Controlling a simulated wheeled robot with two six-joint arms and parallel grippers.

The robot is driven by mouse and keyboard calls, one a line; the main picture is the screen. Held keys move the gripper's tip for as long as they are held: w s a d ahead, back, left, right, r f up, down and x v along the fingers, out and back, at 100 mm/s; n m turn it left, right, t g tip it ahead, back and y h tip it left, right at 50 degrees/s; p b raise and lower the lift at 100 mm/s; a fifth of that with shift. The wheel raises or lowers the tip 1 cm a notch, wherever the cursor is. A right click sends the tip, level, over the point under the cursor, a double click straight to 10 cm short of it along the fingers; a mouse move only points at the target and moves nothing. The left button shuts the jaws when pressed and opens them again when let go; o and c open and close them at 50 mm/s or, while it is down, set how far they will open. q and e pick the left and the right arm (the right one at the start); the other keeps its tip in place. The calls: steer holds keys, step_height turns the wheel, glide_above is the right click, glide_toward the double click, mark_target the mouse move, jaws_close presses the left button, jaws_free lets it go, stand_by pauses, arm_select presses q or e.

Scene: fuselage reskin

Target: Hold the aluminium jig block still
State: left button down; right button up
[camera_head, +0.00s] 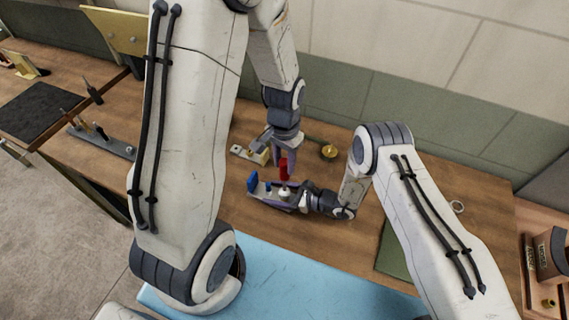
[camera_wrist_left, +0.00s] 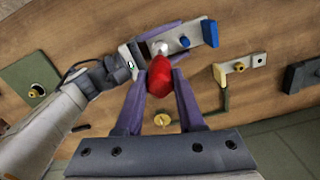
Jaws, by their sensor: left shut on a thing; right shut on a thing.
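The aluminium jig block (camera_head: 264,192) is a grey bar on the wooden bench, with an upright blue piece (camera_head: 252,181) at its left end and a white knob (camera_head: 284,192). It also shows in the left wrist view (camera_wrist_left: 198,33). My right gripper (camera_head: 290,199) reaches in from the right and is shut on the block, its purple fingers on either side. My left gripper (camera_head: 284,160) points down above the block, shut on a red piece (camera_wrist_left: 159,77). I cannot tell whether the red piece touches the block; its lower end is near the knob.
A grey rail with pegs (camera_head: 101,141) lies left. A blue surface (camera_head: 290,278) is in front.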

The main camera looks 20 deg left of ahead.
arm_select(q)
steer(key=shift+r, duration=0.1)
steer(key=shift+r, duration=2.45)
arm_select(e)
steer(key=o, duration=0.9)
steer(key=v, duration=1.1)
steer(key=shift+d+r, duration=0.2)
steer(key=shift+d, duration=0.3)
arm_select(q)
steer(key=shift+d, duration=0.1)
arm_select(e)
steer(key=shift+d, duration=0.1)
